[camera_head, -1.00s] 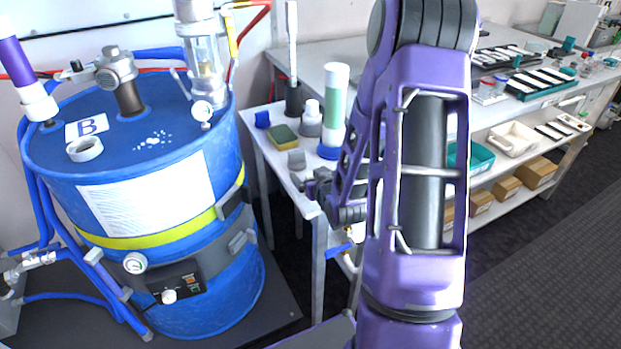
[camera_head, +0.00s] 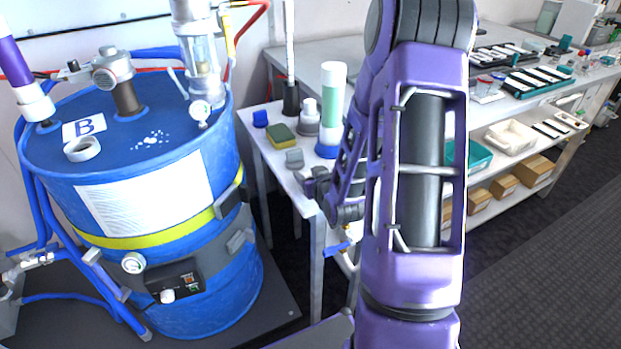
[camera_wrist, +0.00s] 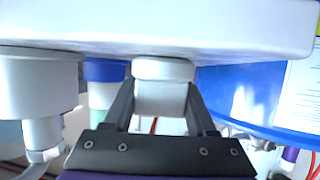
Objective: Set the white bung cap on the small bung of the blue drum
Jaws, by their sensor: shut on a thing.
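The blue drum (camera_head: 212,262) stands at the left in the head view; its blue side also shows at the right in the wrist view (camera_wrist: 240,92). On its top a white ring (camera_head: 83,149) lies beside a label marked B, near a patch of white specks. I cannot tell which feature is the small bung. In the wrist view, which looks upside down, my gripper (camera_wrist: 163,100) is shut on a white piece, apparently the white bung cap (camera_wrist: 163,72). It is close to the white table's edge; contact is unclear. In the head view my arm hides the cap.
The small white table (camera_head: 262,152) holds a sponge (camera_head: 283,136), a grey-white bottle (camera_head: 309,118) and a green-and-white cylinder (camera_head: 331,110). A pump (camera_head: 112,68) and a clear cylinder (camera_head: 204,70) rise from the drum top. A long bench (camera_head: 490,110) stands at the right.

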